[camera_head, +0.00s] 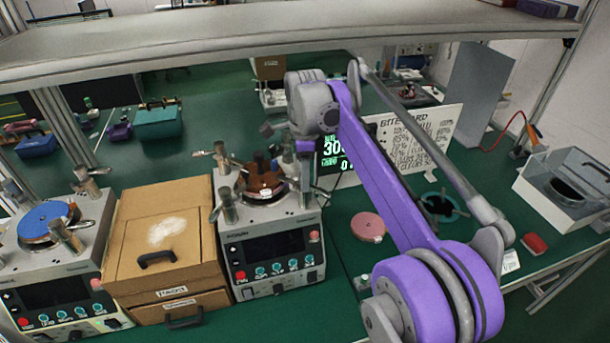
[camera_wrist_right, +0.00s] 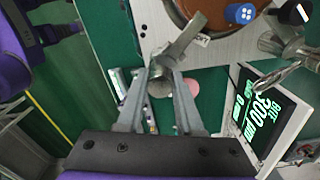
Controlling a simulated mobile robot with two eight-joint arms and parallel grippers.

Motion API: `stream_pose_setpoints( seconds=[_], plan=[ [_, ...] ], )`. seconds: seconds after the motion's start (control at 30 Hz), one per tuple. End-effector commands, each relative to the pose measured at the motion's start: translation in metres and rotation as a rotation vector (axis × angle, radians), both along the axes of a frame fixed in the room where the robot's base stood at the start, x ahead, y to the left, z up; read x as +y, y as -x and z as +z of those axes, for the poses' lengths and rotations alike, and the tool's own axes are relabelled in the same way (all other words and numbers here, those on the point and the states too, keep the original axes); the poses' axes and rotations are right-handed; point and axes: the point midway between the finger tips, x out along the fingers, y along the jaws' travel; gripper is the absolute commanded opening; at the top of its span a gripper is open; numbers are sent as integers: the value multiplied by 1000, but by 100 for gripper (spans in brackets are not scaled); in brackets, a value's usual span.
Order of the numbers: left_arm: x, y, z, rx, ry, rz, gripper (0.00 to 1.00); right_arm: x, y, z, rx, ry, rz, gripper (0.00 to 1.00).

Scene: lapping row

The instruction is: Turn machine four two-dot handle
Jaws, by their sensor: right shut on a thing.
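A lapping machine (camera_head: 272,250) with a copper-brown plate (camera_head: 262,181) stands mid-table in the head view; I cannot read its number. Metal handles stand around its plate. My right gripper (camera_head: 301,172) reaches down at the machine's back right side, partly hidden by its own wrist. In the right wrist view my right gripper (camera_wrist_right: 165,78) is shut on a grey metal handle (camera_wrist_right: 179,46), with the fingers around its round end. The handle's bar slants up to the right, beside the copper plate (camera_wrist_right: 208,12). I see no dot marks on the handle. My left gripper is not in view.
A second machine (camera_head: 55,262) with a blue plate stands at the left, beyond a cardboard box (camera_head: 130,235). A small display (camera_head: 333,165) stands close to the gripper's right. A pink disc (camera_head: 368,227) lies on the green table. A shelf (camera_head: 200,38) crosses above.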

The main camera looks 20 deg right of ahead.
Motion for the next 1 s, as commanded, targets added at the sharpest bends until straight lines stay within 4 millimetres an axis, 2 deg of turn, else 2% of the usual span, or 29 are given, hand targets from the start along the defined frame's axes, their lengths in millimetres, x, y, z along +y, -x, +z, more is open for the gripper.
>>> stream_pose_setpoints(
  seconds=[0.03,0.17,0.53,0.67,1.0],
  plan=[
    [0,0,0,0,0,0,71,-1,0,1,-2,2,0,40],
    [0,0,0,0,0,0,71,-1,0,1,-2,2,0,64],
    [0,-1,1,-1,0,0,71,0,0,5,-1,0,1,65],
    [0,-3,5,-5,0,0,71,0,-1,24,-2,1,1,65],
    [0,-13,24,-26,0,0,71,-1,-1,91,-3,1,0,65]
  ],
)
